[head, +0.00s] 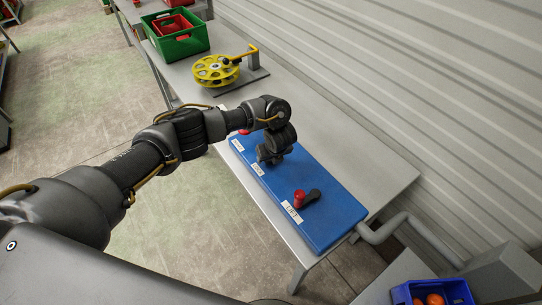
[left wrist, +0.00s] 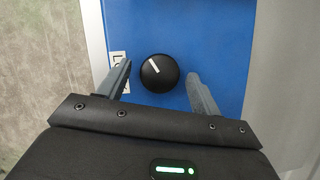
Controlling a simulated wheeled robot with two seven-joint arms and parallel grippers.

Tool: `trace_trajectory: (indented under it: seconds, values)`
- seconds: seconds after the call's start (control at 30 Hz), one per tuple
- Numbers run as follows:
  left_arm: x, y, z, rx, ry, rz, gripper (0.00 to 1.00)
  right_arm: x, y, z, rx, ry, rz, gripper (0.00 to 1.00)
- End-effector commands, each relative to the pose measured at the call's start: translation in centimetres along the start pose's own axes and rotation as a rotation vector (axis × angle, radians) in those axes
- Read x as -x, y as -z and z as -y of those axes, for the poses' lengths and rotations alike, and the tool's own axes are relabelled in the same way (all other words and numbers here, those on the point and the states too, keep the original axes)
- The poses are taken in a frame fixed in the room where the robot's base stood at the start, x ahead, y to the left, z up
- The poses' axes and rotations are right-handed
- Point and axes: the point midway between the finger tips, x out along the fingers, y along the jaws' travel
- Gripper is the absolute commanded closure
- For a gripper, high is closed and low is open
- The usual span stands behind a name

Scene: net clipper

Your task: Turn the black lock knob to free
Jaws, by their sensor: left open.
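The black lock knob (left wrist: 159,73) is round with a white pointer line and sits on the blue panel (left wrist: 205,30). The line points to the upper left in the left wrist view. My left gripper (left wrist: 162,82) is open, with one finger on each side of the knob and a gap on both sides. In the head view my left gripper (head: 268,156) is over the middle of the blue panel (head: 340,213) and hides the knob. A white label beside the knob is partly covered by the left finger. My right gripper is not in view.
A red-knobbed black lever (head: 307,198) stands near the panel's front end, and another red part (head: 244,132) shows near its far end. A yellow reel (head: 216,70) and green crate (head: 176,35) stand farther back. A blue bin (head: 432,292) is at lower right.

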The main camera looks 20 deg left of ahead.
Motion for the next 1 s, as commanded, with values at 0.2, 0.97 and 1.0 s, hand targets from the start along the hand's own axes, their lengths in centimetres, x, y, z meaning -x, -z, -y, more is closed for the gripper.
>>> trace_trajectory:
  seconds: [0.2, 0.97, 1.0]
  values:
    - [1.4, 0.0, 0.1, -0.001, 0.002, -0.001, 0.35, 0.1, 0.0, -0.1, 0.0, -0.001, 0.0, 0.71]
    - [10.8, 0.0, 0.0, -0.001, -0.001, 0.0, 0.35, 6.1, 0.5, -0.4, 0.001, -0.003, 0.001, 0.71]
    - [10.8, 0.0, 0.0, -0.001, -0.001, 0.0, 0.35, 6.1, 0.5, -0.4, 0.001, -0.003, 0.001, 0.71]
